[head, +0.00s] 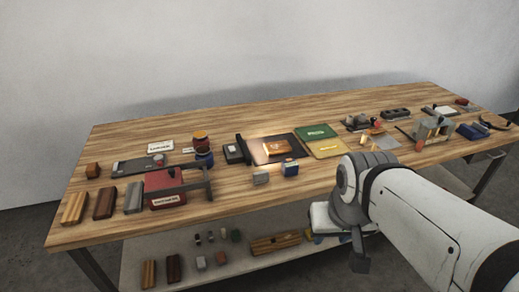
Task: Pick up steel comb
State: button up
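I cannot pick out a steel comb for certain among the many small items on the wooden table (230,115). Some small thin pieces near the upright tools in the right half are too small to name. My arm reaches in from the lower right, and its end, my gripper (358,252), is a dark shape pointing down in front of the table's near edge. It is apart from the items on the tabletop. Its fingers are not clear enough to show whether they are open or shut. My arm hides part of the table's front right.
A red box (165,187) with a grey bar stands at left beside wooden blocks (74,208). Green (316,131) and yellow (326,148) mats lie mid-table. A grey holder (430,131) with upright tools stands right. A lower shelf (205,277) holds more blocks. The tabletop's back strip is clear.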

aim_at(261, 177)
jog(key=u, duration=0.05)
jog(key=i, duration=1)
jog(key=z, duration=0.05)
